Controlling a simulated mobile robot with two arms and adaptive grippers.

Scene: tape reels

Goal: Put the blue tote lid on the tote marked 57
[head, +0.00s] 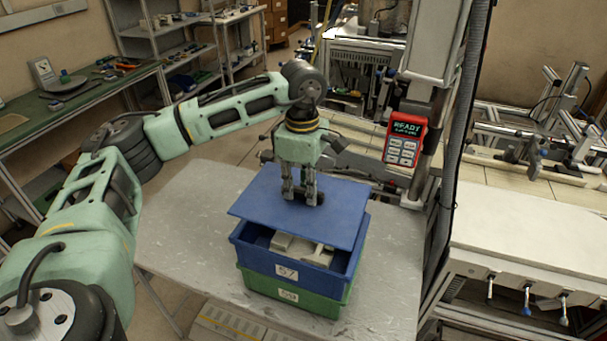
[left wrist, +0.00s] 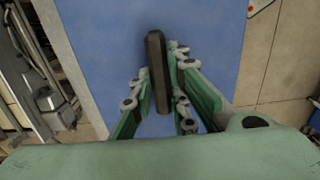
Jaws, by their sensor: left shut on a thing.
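The blue lid (head: 290,209) is a flat panel with a dark handle bar in its middle; the handle (left wrist: 157,72) shows clearly in the left wrist view. My left gripper (head: 302,198) is shut on this handle. In the head view the lid lies over the rear part of the blue tote (head: 327,277) marked 57 and leaves its front uncovered. I cannot tell whether the lid touches the tote's rim. Pale grey parts (head: 300,249) show inside the tote. My right gripper is not in view.
The blue tote stands on a green tote (head: 292,297) marked 59, on a grey table (head: 384,285). A red-framed display reading READY (head: 404,140) hangs on a post to the right. A green bench (head: 100,92) with tools stands at the left.

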